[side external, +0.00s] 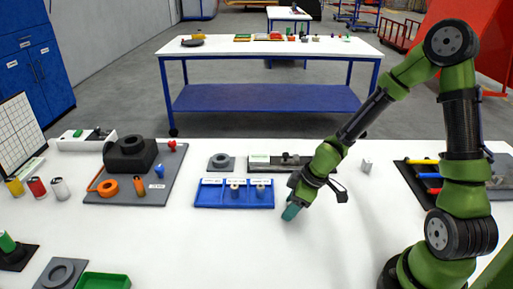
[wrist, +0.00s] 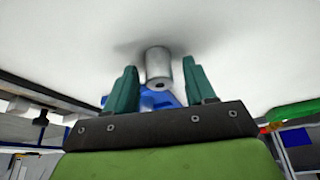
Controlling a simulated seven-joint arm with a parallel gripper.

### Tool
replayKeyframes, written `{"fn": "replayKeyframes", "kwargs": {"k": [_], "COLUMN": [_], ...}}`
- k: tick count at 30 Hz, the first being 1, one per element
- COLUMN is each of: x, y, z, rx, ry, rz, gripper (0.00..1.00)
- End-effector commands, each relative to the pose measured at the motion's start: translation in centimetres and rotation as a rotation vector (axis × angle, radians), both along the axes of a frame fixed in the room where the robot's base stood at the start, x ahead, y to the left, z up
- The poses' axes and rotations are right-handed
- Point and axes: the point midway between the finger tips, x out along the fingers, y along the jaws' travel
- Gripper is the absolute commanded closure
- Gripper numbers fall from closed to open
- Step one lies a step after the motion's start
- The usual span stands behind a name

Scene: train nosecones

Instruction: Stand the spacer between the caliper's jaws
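In the wrist view, a grey metal cylinder with a hole in its end, seemingly the spacer (wrist: 158,68), stands on the white table. My gripper (side external: 291,212) is low over the table, right of the blue tray. Its teal fingers (wrist: 162,88) are apart on either side of the cylinder, with a gap on both sides. In the side view I cannot make out this cylinder; the gripper seems to hide it. What looks like the caliper (side external: 290,161), a dark rail with a pale label block, lies behind the tray. Its jaws are too small to make out.
The blue tray (side external: 212,195) holds small cylinders. A grey board (side external: 125,190) with orange and dark parts lies left; a rack of coloured bars (side external: 425,180) lies right. The front middle of the table is clear.

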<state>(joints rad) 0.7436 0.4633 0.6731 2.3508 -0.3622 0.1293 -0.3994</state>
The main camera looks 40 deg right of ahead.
Motion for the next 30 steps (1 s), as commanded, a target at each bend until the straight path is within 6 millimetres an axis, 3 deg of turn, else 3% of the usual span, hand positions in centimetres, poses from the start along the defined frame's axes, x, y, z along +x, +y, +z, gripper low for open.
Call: {"fn": "replayKeyframes", "kwargs": {"k": [8, 22, 30], "x": [-0.1, -1.7, -1.7], "y": [-0.2, -1.2, -1.1], "z": [0.7, 5.1, 7.0], "rx": [0.000, -0.003, -0.009], "ry": [-0.002, -0.002, 0.001], "rz": [-0.003, -0.006, -0.004], "gripper": [0.45, 0.45, 0.45]}}
